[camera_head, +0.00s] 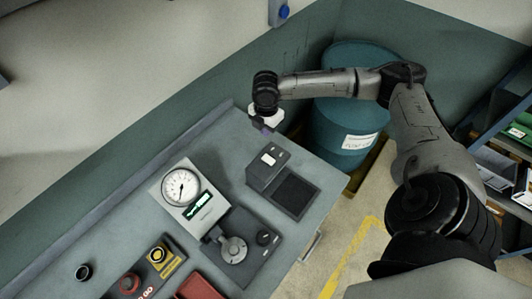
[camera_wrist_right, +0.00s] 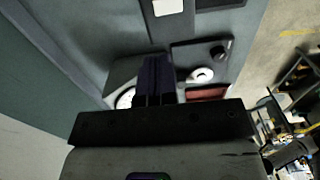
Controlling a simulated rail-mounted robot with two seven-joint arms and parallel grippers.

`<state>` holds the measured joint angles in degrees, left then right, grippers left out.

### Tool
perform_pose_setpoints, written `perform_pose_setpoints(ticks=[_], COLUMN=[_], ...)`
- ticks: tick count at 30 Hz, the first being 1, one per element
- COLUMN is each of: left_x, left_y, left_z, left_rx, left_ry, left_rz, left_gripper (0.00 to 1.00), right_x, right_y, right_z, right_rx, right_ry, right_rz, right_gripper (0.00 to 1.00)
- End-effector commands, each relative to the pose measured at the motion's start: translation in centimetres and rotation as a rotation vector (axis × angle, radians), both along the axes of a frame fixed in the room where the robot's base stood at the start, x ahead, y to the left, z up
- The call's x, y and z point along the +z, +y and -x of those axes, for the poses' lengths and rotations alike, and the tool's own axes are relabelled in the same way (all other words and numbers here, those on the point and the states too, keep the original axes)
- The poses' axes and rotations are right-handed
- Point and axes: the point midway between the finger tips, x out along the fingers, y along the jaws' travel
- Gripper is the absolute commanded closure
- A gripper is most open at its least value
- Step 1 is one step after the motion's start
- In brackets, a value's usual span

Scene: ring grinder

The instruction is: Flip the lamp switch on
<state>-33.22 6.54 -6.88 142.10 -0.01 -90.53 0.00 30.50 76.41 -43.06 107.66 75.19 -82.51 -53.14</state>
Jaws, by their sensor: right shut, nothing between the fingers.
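My right gripper (camera_head: 264,129) is shut and empty, with its dark fingers just behind and above a grey box (camera_head: 262,175) at the far right of the bench. In the wrist view its fingers (camera_wrist_right: 156,75) are together, with nothing between them. The box has a small white square (camera_head: 269,158) on top, which also shows in the wrist view (camera_wrist_right: 167,7). A small wall box with a blue part (camera_head: 283,12) is at the top of the head view. I cannot tell which of these is the lamp switch. No lamp is clearly visible. My left gripper is out of view.
A black pad (camera_head: 295,192) lies in front of the grey box. A dial gauge (camera_head: 181,187), a grinder unit (camera_head: 233,249), a yellow button (camera_head: 157,254) and a red button (camera_head: 129,282) are on the bench. A teal barrel (camera_head: 350,110) stands behind the bench's right end.

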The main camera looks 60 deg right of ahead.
Motion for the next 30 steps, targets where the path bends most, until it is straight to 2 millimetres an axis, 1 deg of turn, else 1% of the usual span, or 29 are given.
perform_pose_setpoints(ticks=[5,8,10,14,18,24,30], left_x=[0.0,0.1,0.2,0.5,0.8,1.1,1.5], left_y=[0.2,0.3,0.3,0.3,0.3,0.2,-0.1], left_z=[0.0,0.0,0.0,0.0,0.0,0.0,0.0], left_rx=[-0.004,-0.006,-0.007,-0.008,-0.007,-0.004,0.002], left_ry=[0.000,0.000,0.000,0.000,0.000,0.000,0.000], left_rz=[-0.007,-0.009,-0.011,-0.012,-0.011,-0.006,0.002], left_gripper=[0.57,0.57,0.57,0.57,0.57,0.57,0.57], right_x=[-0.2,-0.8,-1.6,-3.8,-6.5,-10.1,-12.5], right_y=[0.0,0.0,0.0,0.0,0.0,0.1,0.1], right_z=[0.0,0.0,0.0,0.0,0.0,0.1,0.0], right_rx=[-0.001,-0.002,-0.002,-0.003,-0.002,-0.002,-0.002], right_ry=[0.001,0.002,0.003,0.003,0.003,0.003,0.001], right_rz=[0.000,0.000,0.000,-0.002,-0.001,-0.001,0.000], right_gripper=[1.00,1.00,1.00,1.00,1.00,1.00,1.00])
